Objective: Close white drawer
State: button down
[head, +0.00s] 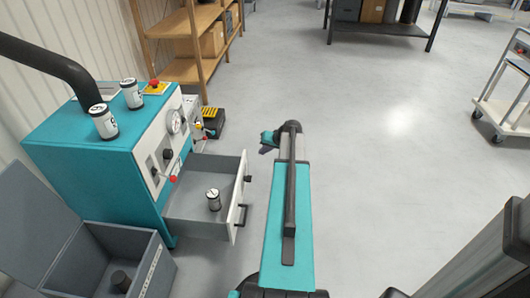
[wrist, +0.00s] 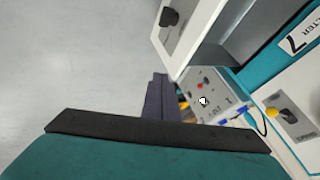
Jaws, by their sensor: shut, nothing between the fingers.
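The white drawer (head: 238,195) stands pulled out from the teal cabinet (head: 85,165), its front facing right with dark handles. A small white-and-black canister (head: 214,200) stands inside it. My gripper (head: 267,144) is beyond the drawer and to the right of its front, apart from it. In the wrist view the dark fingers (wrist: 160,100) are together with nothing between them. A white panel with a dark knob (wrist: 190,28) is above them there, probably the drawer front. My arm hides part of the floor.
Two canisters (head: 103,121) (head: 132,94) stand on the cabinet top. A grey open-lidded box (head: 130,240) is in front of the cabinet at left. Wooden shelving (head: 195,45) is behind, and a white cart (head: 500,100) is at right. The floor between is clear.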

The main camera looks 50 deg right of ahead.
jog(key=w+a+f+b, duration=0.1)
jog(key=w+f+b, duration=0.2)
jog(key=w, duration=0.4)
jog(key=shift+a+f, duration=0.35)
jog(key=shift+f, duration=0.5)
